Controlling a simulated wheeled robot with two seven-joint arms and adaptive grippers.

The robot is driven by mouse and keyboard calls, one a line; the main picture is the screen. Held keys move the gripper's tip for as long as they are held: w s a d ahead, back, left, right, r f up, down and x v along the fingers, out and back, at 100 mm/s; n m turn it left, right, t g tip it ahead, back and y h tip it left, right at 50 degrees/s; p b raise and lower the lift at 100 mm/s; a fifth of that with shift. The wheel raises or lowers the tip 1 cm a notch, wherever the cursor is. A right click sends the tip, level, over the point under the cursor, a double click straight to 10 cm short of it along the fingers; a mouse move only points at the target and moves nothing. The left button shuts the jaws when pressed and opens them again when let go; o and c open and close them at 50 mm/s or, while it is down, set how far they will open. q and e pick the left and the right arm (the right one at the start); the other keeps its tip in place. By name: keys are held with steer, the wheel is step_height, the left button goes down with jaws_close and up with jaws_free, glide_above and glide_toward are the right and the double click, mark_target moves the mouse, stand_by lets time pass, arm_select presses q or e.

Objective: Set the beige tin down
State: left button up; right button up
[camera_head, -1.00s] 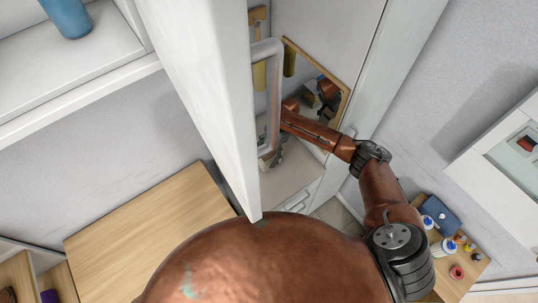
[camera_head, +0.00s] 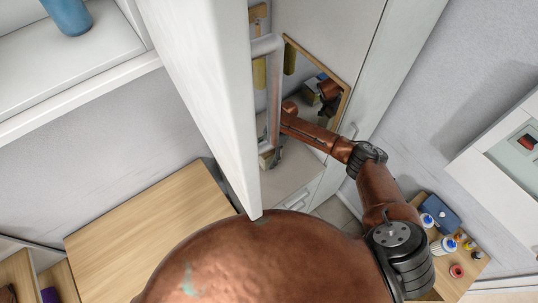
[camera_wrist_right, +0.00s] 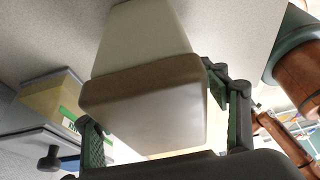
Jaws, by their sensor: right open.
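The beige tin (camera_wrist_right: 150,45) shows large in the right wrist view, pale with a tan-brown band across its middle. It stands between the two green-padded fingers of my right gripper (camera_wrist_right: 165,130), which is open around it. Small gaps seem to show beside the tin, but contact on either side is hard to judge. In the head view my right gripper (camera_head: 273,158) is small beside the white door, partly hidden, and the tin cannot be made out clearly. My left gripper is not in view.
A white door (camera_head: 200,90) with a long handle (camera_head: 275,90) stands close to my right arm. A framed mirror (camera_head: 318,95) is behind the arm. In the wrist view a yellowish box (camera_wrist_right: 50,100) stands left of the tin. A wooden tabletop (camera_head: 150,235) is clear.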

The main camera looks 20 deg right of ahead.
steer(key=shift+c, duration=0.4)
steer(key=c, duration=1.4)
steer(key=shift+c, duration=0.9)
steer(key=shift+r, duration=0.15)
